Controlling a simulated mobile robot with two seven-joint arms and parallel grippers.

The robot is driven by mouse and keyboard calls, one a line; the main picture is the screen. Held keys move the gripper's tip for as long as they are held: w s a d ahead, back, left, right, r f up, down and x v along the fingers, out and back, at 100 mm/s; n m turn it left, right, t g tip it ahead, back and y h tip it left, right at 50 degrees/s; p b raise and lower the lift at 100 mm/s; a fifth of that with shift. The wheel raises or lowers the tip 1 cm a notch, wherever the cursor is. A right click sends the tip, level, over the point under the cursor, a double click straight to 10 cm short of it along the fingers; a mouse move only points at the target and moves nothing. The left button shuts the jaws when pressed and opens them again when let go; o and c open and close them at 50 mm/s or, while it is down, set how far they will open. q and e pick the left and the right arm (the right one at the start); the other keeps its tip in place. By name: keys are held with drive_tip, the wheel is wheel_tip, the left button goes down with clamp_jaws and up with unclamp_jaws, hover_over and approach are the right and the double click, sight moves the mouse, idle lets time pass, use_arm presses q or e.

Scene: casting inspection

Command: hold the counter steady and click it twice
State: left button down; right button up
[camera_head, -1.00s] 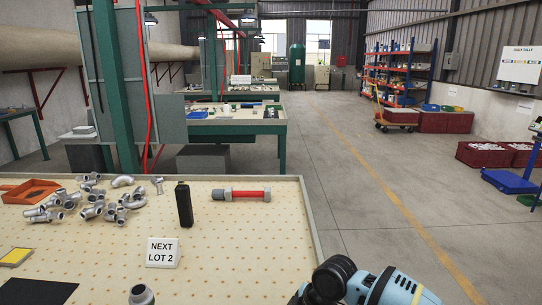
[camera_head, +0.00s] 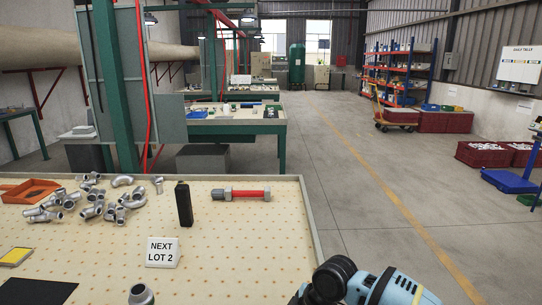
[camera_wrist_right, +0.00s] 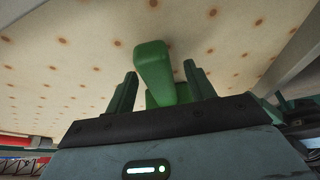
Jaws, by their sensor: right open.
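I cannot pick out a counter for certain in either view. My right gripper (camera_wrist_right: 160,76) shows in the right wrist view with its two dark green fingers apart. A brighter green block (camera_wrist_right: 154,68) shows between the fingers, clear of both fingertips. I cannot tell what it is or whether it touches the gripper. In the head view only a blue and black part of my right arm shows at the bottom right; its gripper is out of that picture. My left gripper is in neither view.
The cream dotted table (camera_head: 250,240) holds a black bottle (camera_head: 184,204), a red-and-silver rod (camera_head: 241,194), a "NEXT LOT 2" sign (camera_head: 162,252), several metal pipe fittings (camera_head: 95,211) and an orange tray (camera_head: 30,190). The table's front right is clear.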

drive_tip(key=v, duration=1.1)
drive_tip(key=shift+d+r, duration=0.2)
drive_tip(key=shift+r, duration=0.15)
